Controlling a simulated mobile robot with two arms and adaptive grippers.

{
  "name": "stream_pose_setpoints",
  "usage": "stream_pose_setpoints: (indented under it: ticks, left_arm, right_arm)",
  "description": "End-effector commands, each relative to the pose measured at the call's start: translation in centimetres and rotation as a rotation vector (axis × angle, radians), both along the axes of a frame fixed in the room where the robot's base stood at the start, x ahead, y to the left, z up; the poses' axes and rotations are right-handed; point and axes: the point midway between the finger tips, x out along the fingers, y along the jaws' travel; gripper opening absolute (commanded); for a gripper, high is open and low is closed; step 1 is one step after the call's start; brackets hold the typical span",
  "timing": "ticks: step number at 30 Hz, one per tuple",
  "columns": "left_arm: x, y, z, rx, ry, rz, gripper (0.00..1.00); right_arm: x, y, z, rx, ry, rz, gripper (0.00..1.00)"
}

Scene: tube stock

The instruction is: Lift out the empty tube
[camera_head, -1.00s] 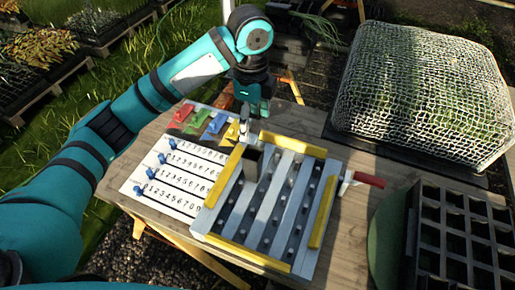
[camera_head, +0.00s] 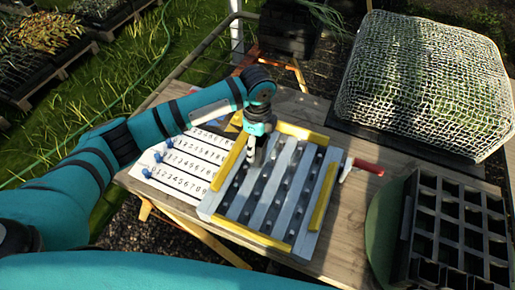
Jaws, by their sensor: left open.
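The rack (camera_head: 278,185) is a flat frame of grey strips with yellow edge bars, and rows of small dark tubes or openings show between the strips. My left gripper (camera_head: 257,156) is open and points down at the upper left part of the rack, with its fingertips close to the strips. It covers the spot below it, so I cannot tell whether a tube stands between the fingers. Which of the small dark pieces is the empty tube cannot be told at this size. My right gripper is out of view.
A white board (camera_head: 190,160) with rows of numbers and blue knobs lies left of the rack. A red-handled tool (camera_head: 366,166) lies to its right. A black cell tray (camera_head: 460,225) and a net-covered mound (camera_head: 425,85) stand further right. Bare wood table (camera_head: 345,225) shows between.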

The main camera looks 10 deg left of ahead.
Motion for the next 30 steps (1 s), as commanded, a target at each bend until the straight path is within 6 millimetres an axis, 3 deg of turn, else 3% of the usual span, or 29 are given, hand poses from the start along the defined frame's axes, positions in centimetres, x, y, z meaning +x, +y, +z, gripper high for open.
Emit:
stream_pose_setpoints:
  ticks: [6,14,24,30]
  left_arm:
    - [-0.1,0.0,-2.7,0.001,0.002,-0.001,0.72]
    - [-0.1,0.0,-3.1,0.000,0.000,-0.001,0.72]
    - [-0.1,0.0,-3.1,0.000,0.000,-0.001,0.29]
    - [-0.1,0.0,-3.1,0.000,0.000,-0.001,0.26]
  right_arm:
    - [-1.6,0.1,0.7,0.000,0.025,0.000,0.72]
    - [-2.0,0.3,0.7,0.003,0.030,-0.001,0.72]
    - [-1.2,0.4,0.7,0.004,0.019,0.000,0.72]
    - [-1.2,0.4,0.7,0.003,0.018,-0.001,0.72]
